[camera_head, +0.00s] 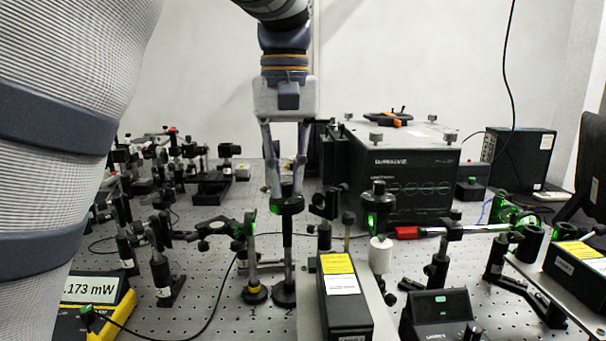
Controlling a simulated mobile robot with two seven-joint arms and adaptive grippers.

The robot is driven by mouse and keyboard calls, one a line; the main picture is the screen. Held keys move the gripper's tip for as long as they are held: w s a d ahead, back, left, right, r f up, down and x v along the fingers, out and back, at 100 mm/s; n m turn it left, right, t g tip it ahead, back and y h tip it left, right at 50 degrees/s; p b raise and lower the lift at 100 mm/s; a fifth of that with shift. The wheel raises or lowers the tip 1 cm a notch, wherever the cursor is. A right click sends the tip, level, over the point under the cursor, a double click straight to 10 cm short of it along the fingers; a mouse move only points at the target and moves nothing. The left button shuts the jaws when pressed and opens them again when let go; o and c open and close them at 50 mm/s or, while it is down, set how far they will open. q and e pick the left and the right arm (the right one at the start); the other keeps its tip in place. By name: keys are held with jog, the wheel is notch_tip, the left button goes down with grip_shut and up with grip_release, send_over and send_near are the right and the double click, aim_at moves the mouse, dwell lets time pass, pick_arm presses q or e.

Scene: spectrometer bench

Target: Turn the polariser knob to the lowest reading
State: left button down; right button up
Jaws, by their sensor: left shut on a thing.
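My left gripper (287,190) points straight down from the top of the view, left of centre. Its fingers are shut on a black round knob (287,206), which I take to be the polariser knob, on top of an upright post. The fingers cover part of the knob, and no angle mark on it can be read. The yellow and black power meter (98,289) at the lower left shows ".173 mW" on its display. My own arm hides the meter's left side and any leading digit. My right gripper is not in view.
A black box with a yellow label (343,298) stands in front, right of the post. A large black laser unit (405,168) stands behind. Optic mounts crowd the perforated bench (215,305) at left and right. A black cable (222,300) runs from the meter.

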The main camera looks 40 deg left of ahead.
aim_at(287, 183)
pick_arm(q)
jog(key=shift+n, duration=0.7)
jog(key=c, duration=1.6)
grip_release()
jog(key=shift+o, duration=0.2)
jog(key=shift+r, duration=0.1)
notch_tip(287, 183, up, 12)
